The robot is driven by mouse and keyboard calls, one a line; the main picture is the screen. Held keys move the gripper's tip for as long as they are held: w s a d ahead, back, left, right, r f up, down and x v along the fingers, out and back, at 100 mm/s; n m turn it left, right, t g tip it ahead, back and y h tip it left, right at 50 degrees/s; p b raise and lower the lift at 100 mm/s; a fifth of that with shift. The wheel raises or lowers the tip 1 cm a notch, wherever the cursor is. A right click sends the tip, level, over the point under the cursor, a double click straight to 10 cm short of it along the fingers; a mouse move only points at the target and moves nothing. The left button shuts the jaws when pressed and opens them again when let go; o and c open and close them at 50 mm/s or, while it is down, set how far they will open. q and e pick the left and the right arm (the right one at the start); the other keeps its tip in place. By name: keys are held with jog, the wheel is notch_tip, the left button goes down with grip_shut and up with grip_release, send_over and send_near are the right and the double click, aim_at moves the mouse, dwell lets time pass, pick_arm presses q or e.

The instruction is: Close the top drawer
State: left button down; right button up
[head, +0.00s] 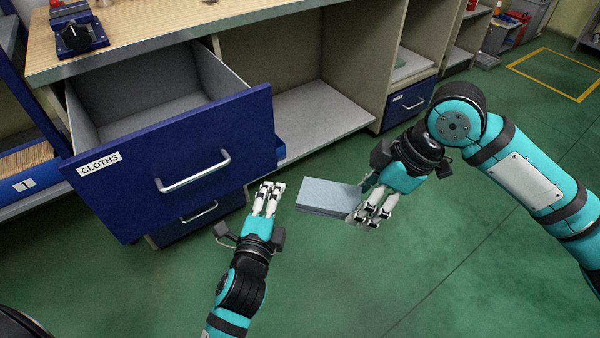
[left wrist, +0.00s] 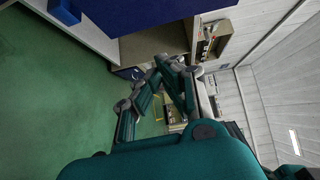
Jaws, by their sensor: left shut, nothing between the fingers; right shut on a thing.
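The top drawer (head: 195,160) is blue with a "CLOTHS" label and a silver bar handle (head: 193,172). It is pulled far out of the cabinet, and the visible part of its inside is empty. My left gripper (head: 269,188) is shut and empty, to the right of the handle and apart from it. My right gripper (head: 370,213) is shut on a grey-blue folded cloth (head: 328,196), held out in front of the cabinet to the right of the drawer. In the left wrist view a blue panel, perhaps the drawer front (left wrist: 140,12), fills the top edge.
A lower blue drawer (head: 205,222) sits under the open one. The wooden worktop (head: 150,27) carries a blue vise (head: 77,27). An open shelf (head: 312,118) lies to the right of the drawer. The green floor (head: 320,290) in front is clear.

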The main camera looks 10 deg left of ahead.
pick_arm(q)
jog(key=shift+w+a+r+b, duration=0.25)
jog(key=shift+w+a, duration=0.35)
jog(key=shift+w, duration=1.45)
jog(key=shift+w+a+r+b, duration=0.2)
jog(key=shift+w+a, duration=0.45)
jog(key=shift+w, duration=1.4)
jog(key=shift+w+a+r+b, duration=0.25)
jog(key=shift+w+a, duration=0.35)
jog(key=shift+w, duration=1.45)
pick_arm(e)
jog(key=shift+s+d+f, duration=0.1)
jog(key=shift+d+f, duration=0.2)
jog(key=shift+f, duration=0.6)
